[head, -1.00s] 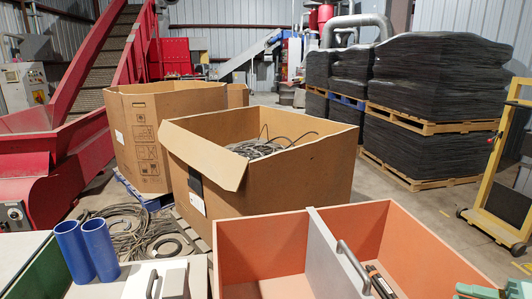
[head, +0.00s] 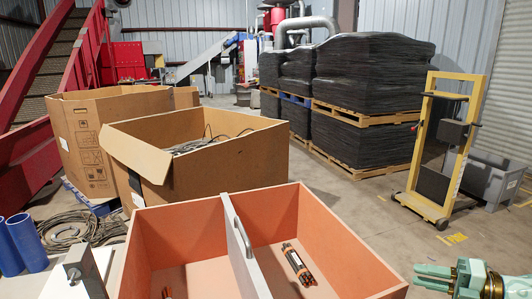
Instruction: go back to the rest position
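My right gripper (head: 434,276), pale green, points left at the bottom right of the head view. It is outside the orange divided bin (head: 180,232), to the right of its wall. Nothing shows held in its fingers, but I cannot tell how far apart they are. My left gripper is out of view. A bundle of dark rods with copper-coloured ends (head: 298,264) lies in the bin's right compartment. A small orange-brown piece (head: 167,293) shows at the bottom of the left compartment, cut off by the frame edge.
A grey divider with a handle (head: 243,238) splits the bin. Blue cylinders (head: 25,243) stand at the left. Cardboard boxes (head: 222,165), one holding cables, stand behind. A yellow-framed cart (head: 440,150) and wrapped black stacks (head: 365,75) stand farther back. Floor between is clear.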

